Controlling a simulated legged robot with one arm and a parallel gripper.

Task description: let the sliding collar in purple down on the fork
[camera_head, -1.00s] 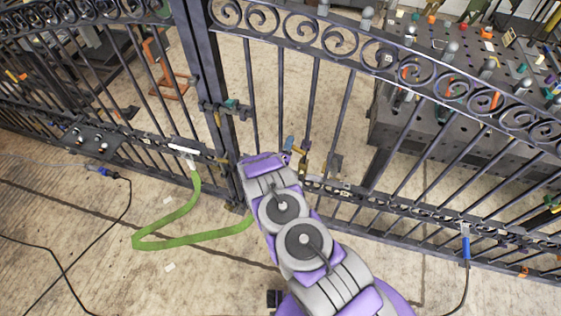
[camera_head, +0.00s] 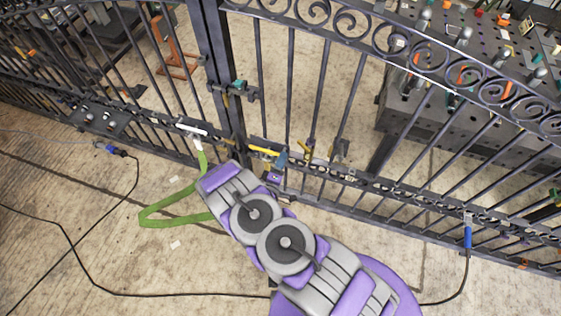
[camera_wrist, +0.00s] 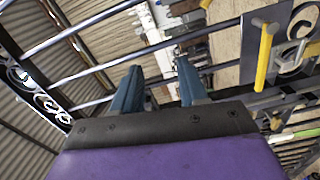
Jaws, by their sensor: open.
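My gripper (camera_head: 282,158) is at the gate's lower rail in the head view, beside a yellow bar (camera_head: 263,151). In the wrist view my gripper (camera_wrist: 157,82) has its two teal fingers apart with nothing between them. A yellow handle (camera_wrist: 264,58) on a grey plate stands right of the fingers there. A dark latch bracket (camera_head: 246,92) with a teal piece (camera_head: 239,84) sits higher on the gate post. I cannot make out a purple collar or tell which part is the fork; my own purple arm and gripper body may hide them.
The barred gate (camera_head: 322,95) spans the view. A yellow fitting (camera_head: 306,150) sits on its rail right of my gripper. A green strap (camera_head: 165,219) and black cables (camera_head: 150,294) lie on the floor. A perforated metal table (camera_head: 480,60) stands behind the bars.

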